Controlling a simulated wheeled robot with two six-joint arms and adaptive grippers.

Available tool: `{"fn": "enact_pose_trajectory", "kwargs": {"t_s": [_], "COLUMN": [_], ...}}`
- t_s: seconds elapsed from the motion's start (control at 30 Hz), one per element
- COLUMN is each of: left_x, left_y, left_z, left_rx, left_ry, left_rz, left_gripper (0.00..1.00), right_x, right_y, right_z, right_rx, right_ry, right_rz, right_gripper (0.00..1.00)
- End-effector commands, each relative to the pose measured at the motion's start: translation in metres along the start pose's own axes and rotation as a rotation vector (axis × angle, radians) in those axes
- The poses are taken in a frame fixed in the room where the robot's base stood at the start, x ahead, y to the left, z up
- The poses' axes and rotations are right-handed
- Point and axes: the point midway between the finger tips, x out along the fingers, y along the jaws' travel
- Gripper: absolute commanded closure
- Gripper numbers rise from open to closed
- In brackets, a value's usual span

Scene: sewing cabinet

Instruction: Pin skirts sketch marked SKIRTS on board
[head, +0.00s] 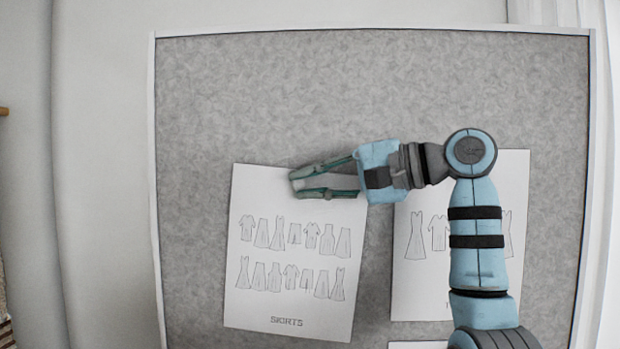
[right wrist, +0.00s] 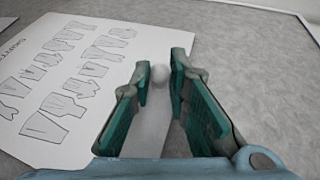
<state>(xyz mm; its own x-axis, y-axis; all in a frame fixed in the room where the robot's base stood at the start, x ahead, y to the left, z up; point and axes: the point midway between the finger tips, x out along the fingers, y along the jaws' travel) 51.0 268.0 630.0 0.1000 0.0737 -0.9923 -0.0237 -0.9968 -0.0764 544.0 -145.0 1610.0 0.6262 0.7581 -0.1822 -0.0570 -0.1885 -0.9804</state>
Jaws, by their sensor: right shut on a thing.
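The SKIRTS sketch (head: 292,262) is a white sheet of garment drawings lying against the grey board (head: 270,90), slightly tilted. It also shows in the right wrist view (right wrist: 62,75). My right gripper (head: 293,181) is at the sheet's top edge, reaching in from the right. My left gripper is not in view.
Another sketch sheet (head: 408,285) hangs to the right, partly behind my right arm. The edge of a further sheet (head: 415,345) shows below it. The board's white frame (head: 154,150) runs along its left, top and right. The board's upper part is bare.

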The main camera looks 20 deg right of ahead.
Motion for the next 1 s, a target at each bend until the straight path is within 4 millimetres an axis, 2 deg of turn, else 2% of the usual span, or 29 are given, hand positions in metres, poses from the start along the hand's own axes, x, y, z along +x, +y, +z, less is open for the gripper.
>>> {"fn": "enact_pose_trajectory", "kwargs": {"t_s": [0.87, 0.9, 1.0], "left_x": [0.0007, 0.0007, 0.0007], "left_y": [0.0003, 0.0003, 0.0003], "left_z": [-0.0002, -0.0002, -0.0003], "left_rx": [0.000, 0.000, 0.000], "left_ry": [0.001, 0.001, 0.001], "left_rz": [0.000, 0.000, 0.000], "left_gripper": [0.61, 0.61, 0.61], "right_x": [0.0014, 0.0013, 0.0013], "right_y": [0.0004, 0.0003, 0.0003], "right_z": [-0.0031, -0.0031, -0.0031], "right_rx": [-0.001, -0.001, -0.001], "right_ry": [0.000, 0.000, 0.000], "right_rz": [0.000, 0.000, 0.000], "right_gripper": [1.00, 0.81, 0.65]}}
